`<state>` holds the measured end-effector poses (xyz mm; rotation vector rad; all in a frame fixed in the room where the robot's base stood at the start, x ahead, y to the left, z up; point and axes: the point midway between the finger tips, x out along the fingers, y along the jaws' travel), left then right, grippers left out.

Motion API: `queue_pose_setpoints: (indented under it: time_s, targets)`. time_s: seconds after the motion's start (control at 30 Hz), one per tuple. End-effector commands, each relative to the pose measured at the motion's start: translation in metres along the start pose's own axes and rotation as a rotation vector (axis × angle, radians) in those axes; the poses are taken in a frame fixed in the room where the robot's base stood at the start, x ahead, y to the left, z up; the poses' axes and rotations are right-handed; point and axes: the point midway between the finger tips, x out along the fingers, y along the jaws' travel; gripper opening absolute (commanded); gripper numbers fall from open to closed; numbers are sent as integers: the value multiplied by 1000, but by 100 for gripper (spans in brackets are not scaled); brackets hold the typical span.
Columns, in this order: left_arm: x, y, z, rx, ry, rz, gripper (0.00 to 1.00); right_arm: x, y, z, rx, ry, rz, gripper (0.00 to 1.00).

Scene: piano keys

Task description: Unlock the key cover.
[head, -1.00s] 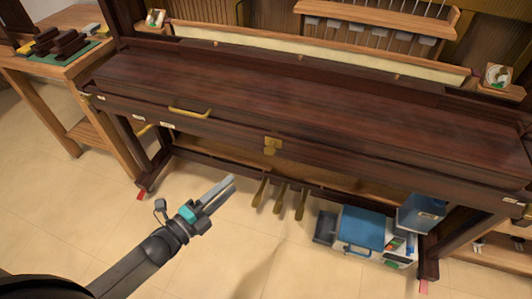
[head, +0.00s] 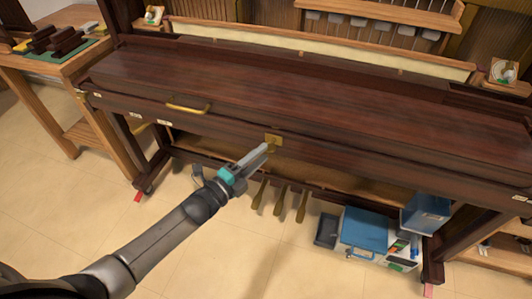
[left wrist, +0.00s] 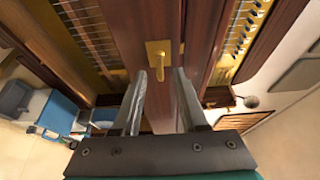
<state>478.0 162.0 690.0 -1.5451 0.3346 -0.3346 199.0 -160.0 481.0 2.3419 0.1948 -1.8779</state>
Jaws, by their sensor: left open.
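The dark wooden key cover (head: 290,95) lies closed across the piano. A brass lock plate (head: 273,138) sits at the middle of its front rail. In the left wrist view the brass lock (left wrist: 158,52) has a plate with a small key or lever hanging from it, between and beyond my fingertips. My left gripper (head: 261,153) is open, just in front of and slightly below the lock, with nothing between its fingers. In the left wrist view the fingers (left wrist: 156,80) stand either side of the lock and appear apart from it. My right gripper is not in view.
Three pedals (head: 281,201) hang below the lock. A blue case (head: 364,230) and a blue bin (head: 426,213) stand at lower right. A workbench (head: 50,75) is at left. The floor in front is clear.

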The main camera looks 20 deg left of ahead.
Motion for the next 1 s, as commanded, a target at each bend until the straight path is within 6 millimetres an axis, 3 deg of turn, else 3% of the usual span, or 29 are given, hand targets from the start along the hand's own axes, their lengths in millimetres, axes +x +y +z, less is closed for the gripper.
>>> queue_pose_setpoints:
  time_s: [0.23,0.63,1.0]
  targets:
    - [24,0,0,0,0,-1,42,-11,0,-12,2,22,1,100]
    - [28,0,0,0,0,1,42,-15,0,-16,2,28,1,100]
    - [28,0,0,0,0,1,1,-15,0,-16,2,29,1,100]
